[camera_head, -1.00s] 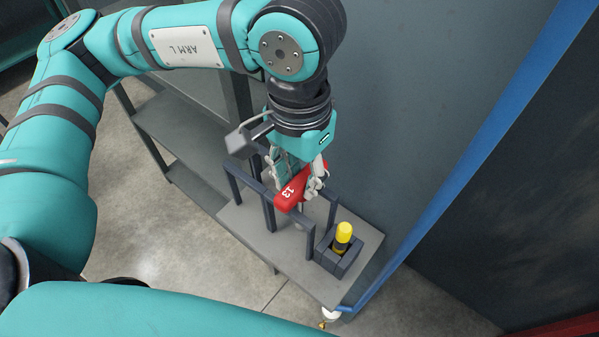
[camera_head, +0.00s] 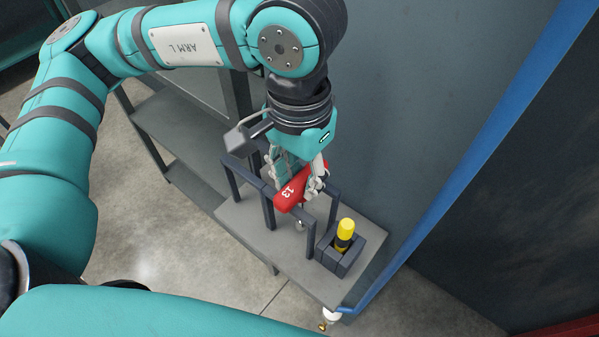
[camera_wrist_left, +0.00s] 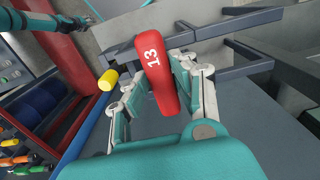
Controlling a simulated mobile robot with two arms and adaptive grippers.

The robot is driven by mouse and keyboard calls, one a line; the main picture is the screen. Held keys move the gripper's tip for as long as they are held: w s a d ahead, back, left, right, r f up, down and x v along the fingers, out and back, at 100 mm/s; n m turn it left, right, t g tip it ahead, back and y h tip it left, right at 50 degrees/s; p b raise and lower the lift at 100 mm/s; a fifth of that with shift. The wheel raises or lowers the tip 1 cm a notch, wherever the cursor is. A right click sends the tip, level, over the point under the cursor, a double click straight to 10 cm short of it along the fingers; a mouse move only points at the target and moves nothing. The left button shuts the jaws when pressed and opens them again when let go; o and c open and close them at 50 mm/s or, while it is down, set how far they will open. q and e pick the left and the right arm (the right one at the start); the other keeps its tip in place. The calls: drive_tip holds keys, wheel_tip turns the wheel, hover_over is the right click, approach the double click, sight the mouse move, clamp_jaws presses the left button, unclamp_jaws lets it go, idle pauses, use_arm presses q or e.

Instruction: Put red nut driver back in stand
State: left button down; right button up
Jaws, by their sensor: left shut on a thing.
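The red nut driver (camera_head: 292,194), marked 13, is held between the fingers of my left gripper (camera_head: 296,178). In the left wrist view the red handle (camera_wrist_left: 157,75) lies between the two fingers of the gripper (camera_wrist_left: 165,95). In the head view it is over the dark stand frame (camera_head: 268,205) on the grey shelf; a short bit of metal shaft shows below the handle. I cannot tell whether the shaft touches the stand.
A yellow-handled tool (camera_head: 345,232) stands upright in a dark square block (camera_head: 338,257) to the right, near the shelf's (camera_head: 230,220) end. A blue post (camera_head: 460,170) and a grey wall are close on the right. Red racks with several coloured items (camera_wrist_left: 25,150) show in the wrist view.

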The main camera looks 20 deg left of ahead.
sight(300, 180)
use_arm(q)
drive_tip(key=c, duration=0.6)
unclamp_jaws()
drive_tip(key=shift+c, duration=0.2)
drive_tip(key=shift+r, duration=0.25)
drive_tip(key=shift+r, duration=0.3)
drive_tip(key=shift+r+p, duration=0.5)
drive_tip(key=shift+r, duration=0.7)
drive_tip(key=shift+r, duration=0.15)
